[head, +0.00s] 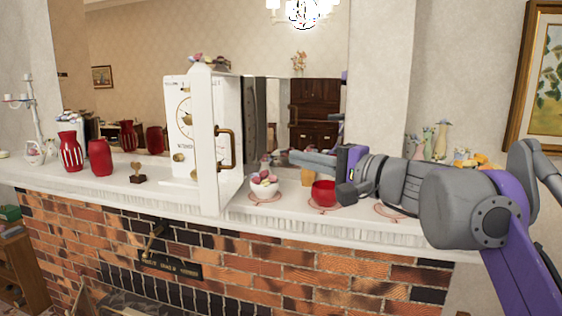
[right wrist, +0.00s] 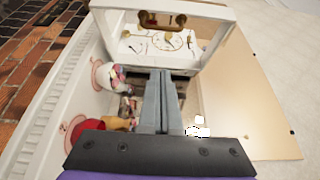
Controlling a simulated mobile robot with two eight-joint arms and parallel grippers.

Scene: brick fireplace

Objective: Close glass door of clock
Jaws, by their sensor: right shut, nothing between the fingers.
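The white clock (head: 229,105) stands on the mantel, with part of its dial (head: 184,118) showing. Its white-framed door (head: 207,160) stands out toward the front, seen nearly edge-on, with a brown handle (head: 226,148) on its right side. In the right wrist view the handle (right wrist: 161,20) is at the top, with the dial (right wrist: 170,41) behind the white frame. My right gripper (head: 294,157) is shut and empty, right of the door and apart from the handle in the head view. Its fingers (right wrist: 160,73) point toward the clock. My left gripper is out of view.
Right of the clock on the mantel stand a white bowl (head: 264,186) with round items and a red bowl (head: 323,194) near my right arm. Red vases (head: 71,152) and a small brown ornament (head: 137,174) stand left. A mirror (head: 120,60) is behind.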

